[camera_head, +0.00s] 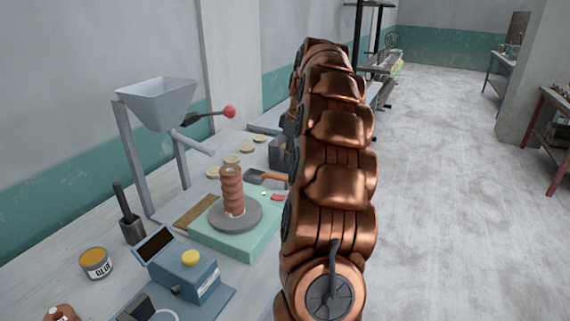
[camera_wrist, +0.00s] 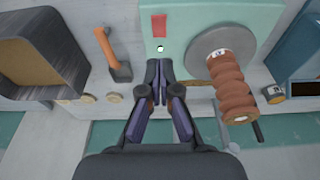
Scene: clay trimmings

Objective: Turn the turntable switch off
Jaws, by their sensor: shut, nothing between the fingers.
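The turntable has a mint-green base (camera_head: 222,237) with a grey disc (camera_head: 252,222), and a ribbed brown clay piece (camera_head: 232,190) stands upright on it. The base also shows in the wrist view (camera_wrist: 185,20). A red switch (camera_head: 278,197) sits on the base, beside the disc; it is a red rectangle in the wrist view (camera_wrist: 159,26). A small white dot (camera_wrist: 160,48) lies between it and my gripper. I cannot tell the switch's tilt. My gripper (camera_wrist: 159,68) is shut and empty, its tips over the base's edge near the dot. My arm hides it in the head view.
A wooden-handled tool (camera_wrist: 118,62) and a dark bin (camera_wrist: 35,55) lie left of my gripper in the wrist view. A hopper (camera_head: 158,103) with a red-knobbed lever, a glue can (camera_head: 96,264) and a blue box (camera_head: 185,272) stand on the bench. The floor to the right is open.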

